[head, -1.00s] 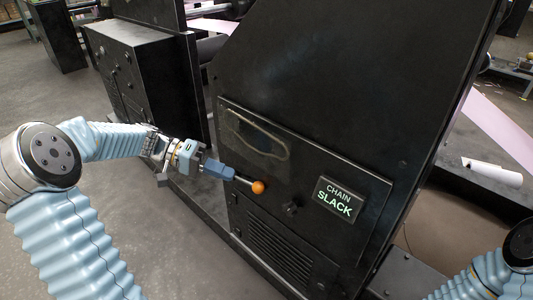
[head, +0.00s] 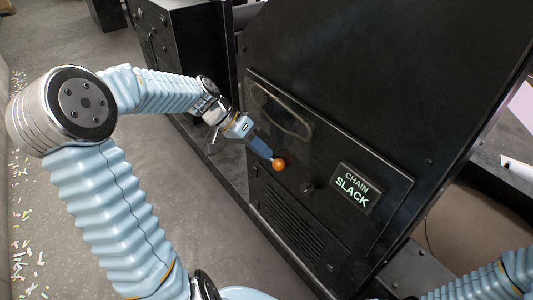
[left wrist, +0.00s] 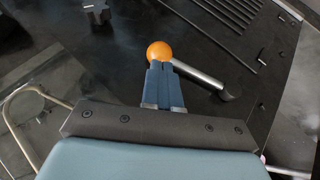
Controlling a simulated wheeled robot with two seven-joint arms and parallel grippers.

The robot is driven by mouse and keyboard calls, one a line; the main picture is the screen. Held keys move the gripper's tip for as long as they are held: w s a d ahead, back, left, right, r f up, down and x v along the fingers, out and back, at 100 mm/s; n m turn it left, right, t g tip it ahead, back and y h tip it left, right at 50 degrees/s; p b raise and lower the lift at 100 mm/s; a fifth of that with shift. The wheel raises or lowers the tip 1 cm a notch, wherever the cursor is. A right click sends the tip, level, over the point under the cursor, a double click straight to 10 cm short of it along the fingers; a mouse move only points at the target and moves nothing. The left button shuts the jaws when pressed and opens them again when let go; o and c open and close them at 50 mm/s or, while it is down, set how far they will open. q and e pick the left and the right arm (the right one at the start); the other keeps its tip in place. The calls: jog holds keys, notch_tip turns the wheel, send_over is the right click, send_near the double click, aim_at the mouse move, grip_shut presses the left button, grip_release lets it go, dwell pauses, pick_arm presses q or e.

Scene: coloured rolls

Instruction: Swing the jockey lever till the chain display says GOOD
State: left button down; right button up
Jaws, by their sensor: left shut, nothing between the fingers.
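The jockey lever is a metal rod (left wrist: 200,74) with an orange ball knob (head: 278,164) on its end, mounted on the front of a black machine. In the left wrist view the ball (left wrist: 159,51) sits right at my fingertips, and the rod slants down to the right to a dark pivot. My left gripper (head: 268,153) is shut and empty, its blue fingers (left wrist: 163,82) against or just short of the ball; I cannot tell if they touch. The chain display (head: 355,188) reads CHAIN SLACK. My right gripper is out of view.
A black star knob (head: 307,188) sits between lever and display. Another black cabinet (head: 185,50) stands behind my left arm. Floor (head: 215,190) left of the machine is open, with scraps at far left.

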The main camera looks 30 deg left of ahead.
aim_at(274, 162)
pick_arm(q)
jog(key=shift+x, duration=0.85)
jog(key=shift+f, duration=0.1)
jog(key=shift+d+f+b, duration=0.15)
jog(key=shift+f+b, duration=0.15)
jog(key=shift+b, duration=0.2)
jog(key=shift+d+f+y+b, duration=0.35)
jog(key=shift+f+y+b, duration=0.05)
jog(key=shift+b, duration=0.15)
jog(key=shift+r, duration=0.15)
